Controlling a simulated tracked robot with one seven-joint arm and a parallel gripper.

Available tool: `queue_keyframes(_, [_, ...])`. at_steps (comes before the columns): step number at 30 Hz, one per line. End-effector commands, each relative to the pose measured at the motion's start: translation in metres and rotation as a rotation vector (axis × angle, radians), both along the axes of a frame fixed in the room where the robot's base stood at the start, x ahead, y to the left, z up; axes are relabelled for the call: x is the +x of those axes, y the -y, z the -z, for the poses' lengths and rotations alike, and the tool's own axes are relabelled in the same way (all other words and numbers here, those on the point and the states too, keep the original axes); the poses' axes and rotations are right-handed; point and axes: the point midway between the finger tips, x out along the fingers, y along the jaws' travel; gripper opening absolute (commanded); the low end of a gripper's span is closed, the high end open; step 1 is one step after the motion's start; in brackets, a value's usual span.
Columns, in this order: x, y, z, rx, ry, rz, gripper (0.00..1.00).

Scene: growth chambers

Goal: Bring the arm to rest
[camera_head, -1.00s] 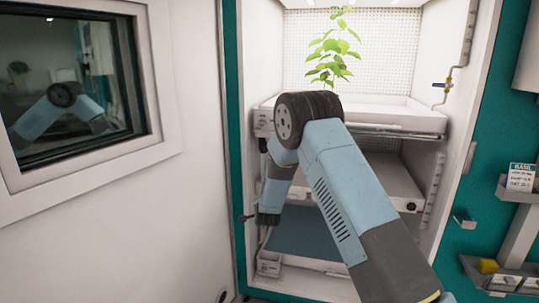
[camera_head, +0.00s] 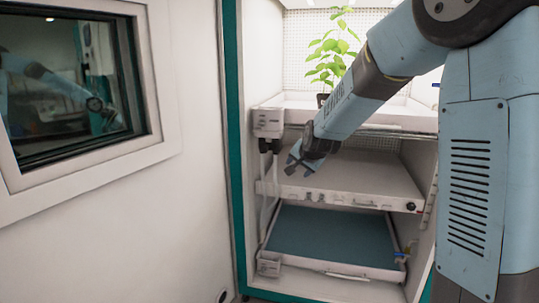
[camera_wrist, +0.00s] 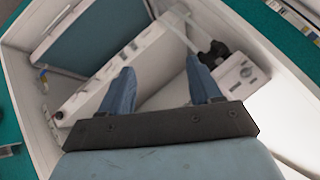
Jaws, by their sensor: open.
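My gripper (camera_head: 294,164) is at the end of my blue and dark grey arm, in front of the left part of the growth chamber's middle shelf (camera_head: 350,175). In the wrist view my gripper (camera_wrist: 160,92) has its two blue fingers spread apart with nothing between them. Beyond the fingers lie the edge of a white shelf and a control box (camera_wrist: 243,74). My arm covers part of the chamber's right side in the head view.
A leafy green plant (camera_head: 328,60) stands on the top shelf (camera_head: 300,106). A lower tray (camera_head: 330,240) has a blue-grey surface. A white wall with a dark window (camera_head: 65,80) is on the left. The chamber has a teal frame (camera_head: 232,150).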

Motion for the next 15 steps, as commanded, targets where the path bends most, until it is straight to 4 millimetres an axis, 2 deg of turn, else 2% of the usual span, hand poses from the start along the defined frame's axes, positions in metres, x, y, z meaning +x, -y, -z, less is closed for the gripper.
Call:
queue_keyframes(1, [-0.013, 0.008, -0.012, -0.016, -0.002, -0.014, 0.63])
queue_keyframes(6, [-0.058, 0.030, -0.040, -0.084, -0.028, -0.070, 0.63])
queue_keyframes(15, [-0.145, 0.067, -0.075, -0.204, -0.080, -0.166, 0.63])
